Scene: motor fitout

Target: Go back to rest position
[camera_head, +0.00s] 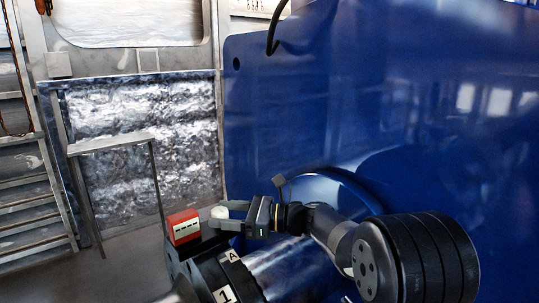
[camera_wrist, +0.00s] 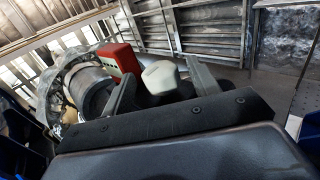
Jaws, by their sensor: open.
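My gripper (camera_head: 222,215) is open low in the middle of the head view, its fingers pointing left. In the wrist view my gripper (camera_wrist: 162,84) has its two dark fingers apart. A white rounded piece (camera_head: 219,212) shows at the fingertips. In the wrist view the white piece (camera_wrist: 160,75) appears between the fingers; I cannot tell whether either finger touches it. A red and white box (camera_head: 184,227) sits just left of the fingertips, and the red box (camera_wrist: 120,60) also shows beyond the left finger in the wrist view.
A large blue housing (camera_head: 300,110) fills the right of the head view, close behind my arm. A dark machine part with labels "1" and "A" (camera_head: 225,280) lies below the gripper. A metal stand (camera_head: 112,143) and steps (camera_head: 30,200) are at the left, with open floor before them.

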